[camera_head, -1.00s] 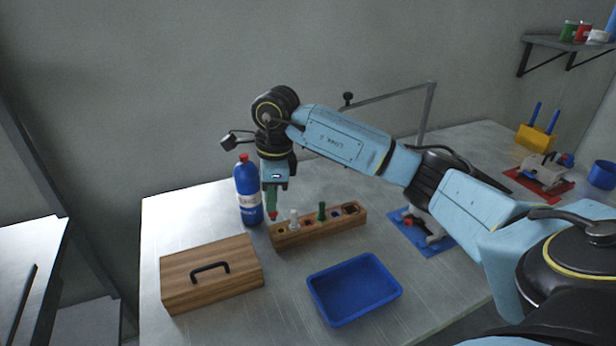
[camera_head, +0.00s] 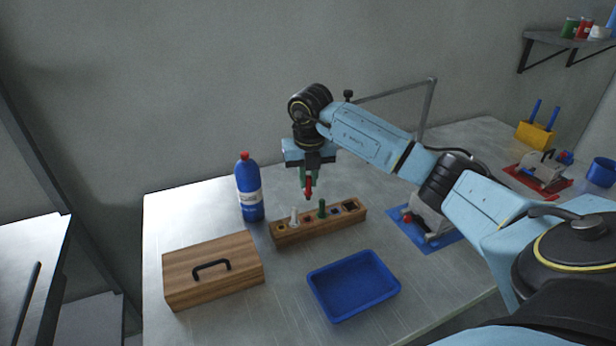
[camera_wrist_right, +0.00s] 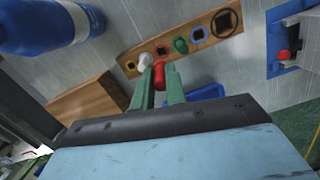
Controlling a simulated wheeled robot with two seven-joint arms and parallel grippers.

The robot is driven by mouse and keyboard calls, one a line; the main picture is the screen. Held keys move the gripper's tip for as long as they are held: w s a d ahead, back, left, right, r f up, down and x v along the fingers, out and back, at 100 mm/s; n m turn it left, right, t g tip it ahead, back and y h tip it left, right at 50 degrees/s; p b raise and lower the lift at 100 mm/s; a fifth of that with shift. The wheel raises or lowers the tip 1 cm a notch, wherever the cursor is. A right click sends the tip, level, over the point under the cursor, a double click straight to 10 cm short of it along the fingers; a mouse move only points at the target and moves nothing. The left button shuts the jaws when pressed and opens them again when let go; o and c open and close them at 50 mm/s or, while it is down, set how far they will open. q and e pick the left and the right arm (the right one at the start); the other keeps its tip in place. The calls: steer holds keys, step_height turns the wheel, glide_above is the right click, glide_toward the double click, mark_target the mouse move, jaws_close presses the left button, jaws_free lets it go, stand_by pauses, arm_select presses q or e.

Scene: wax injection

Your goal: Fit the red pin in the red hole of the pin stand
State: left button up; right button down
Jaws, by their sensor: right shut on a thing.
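The wooden pin stand (camera_head: 325,227) lies on the metal table, with a row of coloured-ringed holes along its top. A white pin (camera_head: 294,217) and a green pin (camera_head: 322,209) stand upright in it. The red hole (camera_wrist_right: 161,50) shows between these two pins in the right wrist view and looks empty. My right gripper (camera_head: 306,178) is shut on the red pin (camera_head: 308,188), which points down, above the stand and apart from it. The red pin also shows between the green fingers in the right wrist view (camera_wrist_right: 159,76). My left gripper is not in view.
A blue bottle (camera_head: 249,192) stands just behind the stand's left end. A wooden box (camera_head: 235,278) with a black handle and a blue tray (camera_head: 322,307) are in front. A clamp device on a blue plate (camera_head: 447,239) is to the right.

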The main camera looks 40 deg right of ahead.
mark_target(308, 200)
steer(key=shift+w, duration=0.1)
steer(key=shift+f+b, duration=1.5)
steer(key=shift+f, duration=1.4)
steer(key=shift+p, duration=0.4)
steer(key=shift+f+b, duration=0.9)
steer(key=shift+f, duration=0.65)
steer(key=c, duration=1.3)
jaws_free()
steer(key=shift+c, duration=0.2)
steer(key=shift+r, duration=0.15)
